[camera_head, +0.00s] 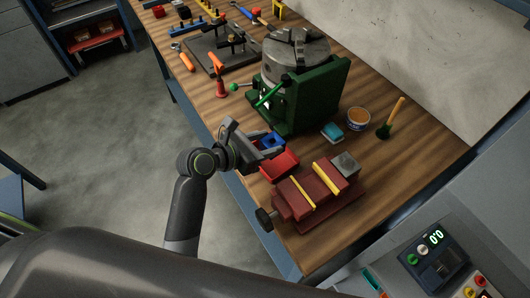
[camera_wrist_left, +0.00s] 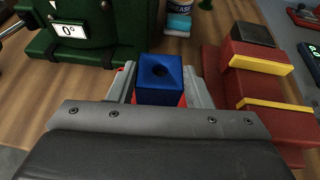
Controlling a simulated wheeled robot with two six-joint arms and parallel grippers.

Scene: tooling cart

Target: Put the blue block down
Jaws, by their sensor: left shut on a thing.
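The blue block (camera_head: 271,141) is between the fingers of my left gripper (camera_head: 268,146), over the workbench near its front edge. In the left wrist view the blue block (camera_wrist_left: 160,78) shows a dark round hole in its top face, and the fingers stand on both sides of it. My left gripper is shut on it. A red tray (camera_head: 281,166) lies right by the gripper; in the left wrist view only bits of red show below and beside the block. I cannot tell whether the block touches anything below. My right gripper is not in view.
A green rotary table with a chuck (camera_head: 300,90) stands behind the gripper. A red vise (camera_head: 315,190) with yellow jaws is close on the right. A teal block (camera_head: 332,132), a tin (camera_head: 358,119) and a brush (camera_head: 390,118) stand farther back. Tools fill the far bench end.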

